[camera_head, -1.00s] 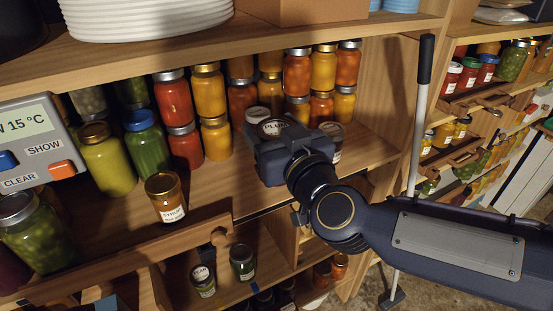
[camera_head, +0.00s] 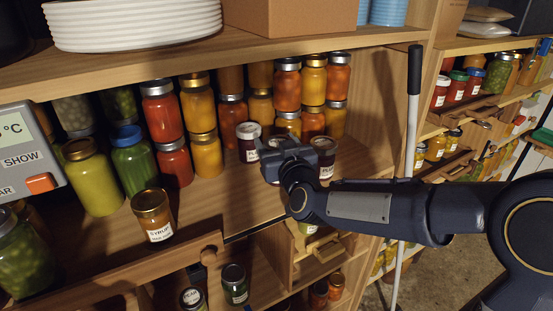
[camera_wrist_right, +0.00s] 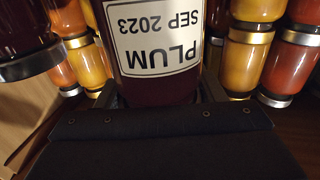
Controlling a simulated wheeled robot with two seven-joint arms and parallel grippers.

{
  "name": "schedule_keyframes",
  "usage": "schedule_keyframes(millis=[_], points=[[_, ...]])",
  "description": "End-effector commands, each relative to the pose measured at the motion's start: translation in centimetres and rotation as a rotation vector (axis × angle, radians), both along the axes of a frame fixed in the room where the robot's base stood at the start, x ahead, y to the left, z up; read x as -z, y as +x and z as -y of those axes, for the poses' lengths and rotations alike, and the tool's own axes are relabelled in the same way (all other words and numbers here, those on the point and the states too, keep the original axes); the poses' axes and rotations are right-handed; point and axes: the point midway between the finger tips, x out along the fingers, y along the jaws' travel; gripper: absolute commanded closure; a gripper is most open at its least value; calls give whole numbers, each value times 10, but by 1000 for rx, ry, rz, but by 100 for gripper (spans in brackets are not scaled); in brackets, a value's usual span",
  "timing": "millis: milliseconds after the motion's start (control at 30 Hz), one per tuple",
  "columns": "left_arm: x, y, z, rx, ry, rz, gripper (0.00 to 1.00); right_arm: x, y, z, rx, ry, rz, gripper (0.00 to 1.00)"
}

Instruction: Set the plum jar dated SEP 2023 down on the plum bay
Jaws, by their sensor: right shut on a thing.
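The plum jar (camera_wrist_right: 158,88) fills the middle of the right wrist view. It is dark, and its white label reads PLUM SEP 2023, upside down in that picture. My right gripper (camera_head: 287,156) is shut on it, at the shelf in the head view. There the gripper mostly hides the jar, so I cannot tell whether its base touches the shelf. Dark jars with pale labels stand to the left (camera_head: 249,143) and right (camera_head: 325,158) of the gripper; the right one seems to read PLUM. No bay marking is readable. My left gripper is not in view.
Stacked orange and yellow jars (camera_head: 286,88) stand close behind the gripper. A syrup jar (camera_head: 153,216) stands nearer the shelf's front at left. An upper shelf board (camera_head: 300,45) runs overhead. A white pole (camera_head: 413,110) stands at right. Bare shelf lies between the syrup jar and gripper.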

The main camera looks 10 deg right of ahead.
Motion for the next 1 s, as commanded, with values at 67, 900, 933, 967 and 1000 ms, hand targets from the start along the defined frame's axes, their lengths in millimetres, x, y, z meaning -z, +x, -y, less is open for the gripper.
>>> schedule_keyframes(millis=[67,900,933,967,1000], points=[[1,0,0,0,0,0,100,7,6,1,1,-1,0,75],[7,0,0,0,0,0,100,42,7,1,-2,1,0,18],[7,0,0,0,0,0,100,42,7,1,-2,1,0,16],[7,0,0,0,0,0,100,42,7,1,-2,1,0,16],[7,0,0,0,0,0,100,42,7,1,-2,1,-1,16]])
